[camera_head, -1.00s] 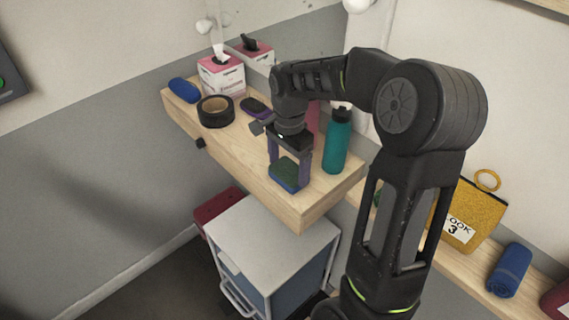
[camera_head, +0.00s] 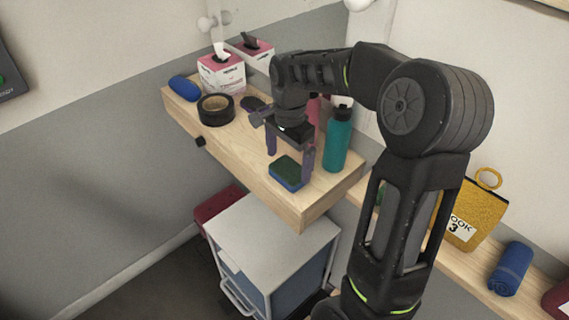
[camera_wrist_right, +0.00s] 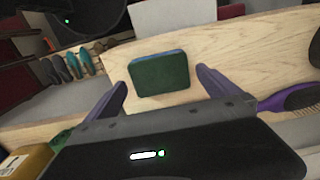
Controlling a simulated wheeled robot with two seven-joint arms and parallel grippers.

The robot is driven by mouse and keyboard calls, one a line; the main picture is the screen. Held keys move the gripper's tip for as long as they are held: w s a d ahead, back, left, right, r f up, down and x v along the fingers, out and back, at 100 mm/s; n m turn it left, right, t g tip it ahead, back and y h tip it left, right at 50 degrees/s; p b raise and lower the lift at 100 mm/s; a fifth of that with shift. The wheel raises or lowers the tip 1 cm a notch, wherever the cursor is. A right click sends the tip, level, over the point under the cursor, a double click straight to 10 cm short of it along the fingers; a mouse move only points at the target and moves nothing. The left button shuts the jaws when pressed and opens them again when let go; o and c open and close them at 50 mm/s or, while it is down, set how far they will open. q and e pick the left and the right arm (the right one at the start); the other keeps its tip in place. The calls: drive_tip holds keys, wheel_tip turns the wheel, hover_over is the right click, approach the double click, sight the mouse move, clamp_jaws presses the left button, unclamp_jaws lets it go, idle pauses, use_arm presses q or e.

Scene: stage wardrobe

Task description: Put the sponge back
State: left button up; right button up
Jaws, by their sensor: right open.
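The sponge (camera_head: 286,172), dark green on top and blue below, lies flat on the wooden shelf (camera_head: 240,148) near its front edge. It also shows in the right wrist view (camera_wrist_right: 159,74), with bare wood around it. My right gripper (camera_head: 289,160) is open above and just behind the sponge, with its purple fingers apart. In the right wrist view its fingertips (camera_wrist_right: 160,82) stand to either side of the sponge, with a gap on both sides. My left gripper is not in view.
A teal bottle (camera_head: 337,141) stands close to the right of my gripper. A black tape roll (camera_head: 216,110), a blue case (camera_head: 184,88) and tissue boxes (camera_head: 222,78) stand at the shelf's far left. A grey-topped cabinet (camera_head: 270,240) is below the front edge.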

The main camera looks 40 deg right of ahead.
sight(289, 170)
wheel_tip(289, 170, up, 11)
drive_tip(key=shift+f, duration=0.2)
drive_tip(key=shift+s+f, duration=0.1)
idle(0.6)
